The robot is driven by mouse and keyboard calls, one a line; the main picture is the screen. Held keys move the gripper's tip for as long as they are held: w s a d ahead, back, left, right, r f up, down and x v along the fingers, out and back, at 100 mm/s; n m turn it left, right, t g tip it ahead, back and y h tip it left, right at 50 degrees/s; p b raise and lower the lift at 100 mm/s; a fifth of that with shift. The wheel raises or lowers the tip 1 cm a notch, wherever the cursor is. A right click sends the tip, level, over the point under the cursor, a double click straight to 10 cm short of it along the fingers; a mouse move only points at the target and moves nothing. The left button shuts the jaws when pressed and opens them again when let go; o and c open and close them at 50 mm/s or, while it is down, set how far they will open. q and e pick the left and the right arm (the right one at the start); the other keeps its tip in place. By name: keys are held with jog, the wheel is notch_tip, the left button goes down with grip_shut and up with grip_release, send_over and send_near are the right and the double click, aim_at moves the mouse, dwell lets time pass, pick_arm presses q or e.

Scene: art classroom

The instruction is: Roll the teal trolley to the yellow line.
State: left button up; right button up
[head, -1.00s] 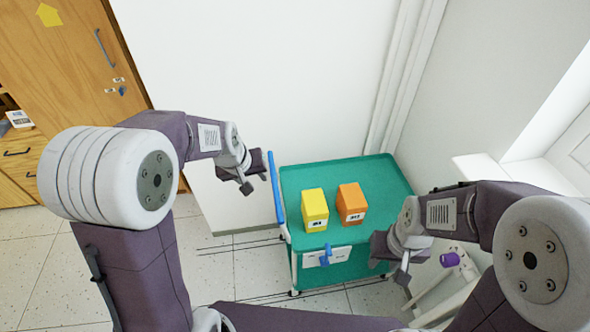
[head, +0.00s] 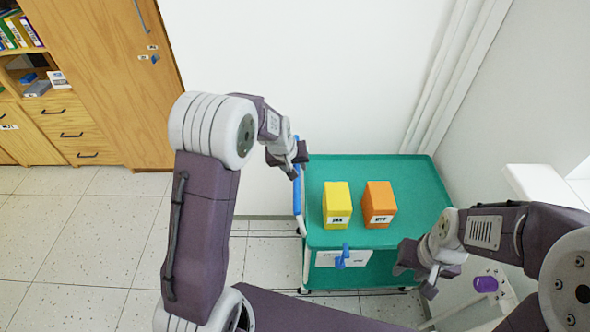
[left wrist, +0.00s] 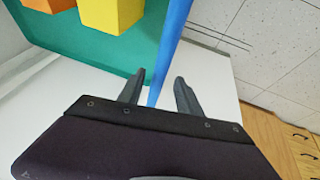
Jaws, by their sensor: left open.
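The teal trolley (head: 420,185) stands against the white wall, in the corner. Its blue push handle (head: 298,200) runs along its left side. A yellow box (head: 337,205) and an orange box (head: 379,204) stand upright on its top. My left gripper (head: 297,170) is at the far part of the handle. In the left wrist view, the blue handle (left wrist: 172,45) passes between the spread fingers of my left gripper (left wrist: 160,88), which are not closed on it. My right gripper (head: 416,275) hangs by the trolley's near right corner; its jaw opening is unclear. No yellow line is in view.
Wooden cabinets (head: 100,100) with drawers stand at the left. A white ledge (head: 545,188) and a purple item (head: 485,284) are at the right. The tiled floor (head: 90,230) left of the trolley is clear. A blue latch-like part (head: 343,257) sits on the trolley's near face.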

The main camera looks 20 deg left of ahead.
pick_arm(q)
jog(key=shift+w+d+f, duration=0.1)
jog(key=shift+w+f, duration=0.25)
jog(key=shift+f, duration=0.25)
grip_shut()
dwell(1.0)
